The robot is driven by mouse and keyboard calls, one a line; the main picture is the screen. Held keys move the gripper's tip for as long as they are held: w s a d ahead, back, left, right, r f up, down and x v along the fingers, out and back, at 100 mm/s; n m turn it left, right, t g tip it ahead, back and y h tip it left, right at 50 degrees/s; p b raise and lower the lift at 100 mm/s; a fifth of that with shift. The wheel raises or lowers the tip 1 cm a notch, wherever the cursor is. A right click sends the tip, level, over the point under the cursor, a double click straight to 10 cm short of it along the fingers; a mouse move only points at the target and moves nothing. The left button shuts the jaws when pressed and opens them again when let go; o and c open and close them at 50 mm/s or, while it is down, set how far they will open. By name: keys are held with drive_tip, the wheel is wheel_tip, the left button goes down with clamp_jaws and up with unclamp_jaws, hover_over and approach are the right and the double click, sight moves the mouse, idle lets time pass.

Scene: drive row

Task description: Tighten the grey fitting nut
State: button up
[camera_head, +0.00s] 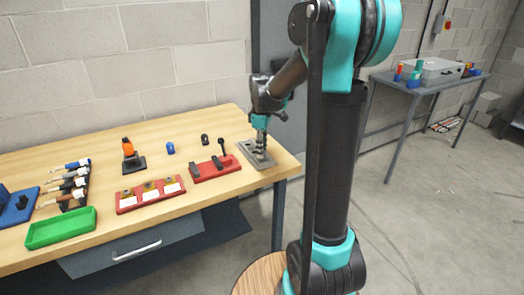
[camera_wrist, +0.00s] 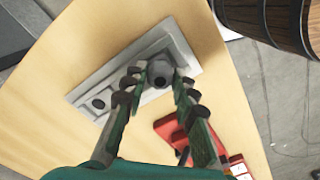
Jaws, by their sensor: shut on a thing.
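The grey fitting nut (camera_wrist: 159,74) sits on a grey metal plate (camera_wrist: 100,77) in the wrist view. My gripper (camera_wrist: 160,80) reaches down over the plate, with its two fingers on either side of the nut, shut on it. In the head view, my gripper (camera_head: 261,146) points down at the grey plate (camera_head: 249,155) near the right end of the workbench. The fingers hide much of the nut there. How far the nut is turned cannot be seen.
A red holder (camera_head: 215,170) with dark parts lies left of the plate, and a red tray (camera_head: 150,194) farther left. A green tray (camera_head: 62,229), screwdrivers (camera_head: 72,182) and an orange-topped tool (camera_head: 128,148) are on the bench (camera_head: 105,157). A wooden barrel-like thing (camera_wrist: 285,22) shows beyond the bench edge.

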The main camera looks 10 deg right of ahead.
drive_tip(key=m, duration=1.2)
drive_tip(key=shift+m, duration=0.4)
drive_tip(key=m, duration=0.4)
drive_tip(key=shift+m, duration=0.4)
drive_tip(key=o, duration=1.7)
drive_tip(key=shift+r, duration=3.5)
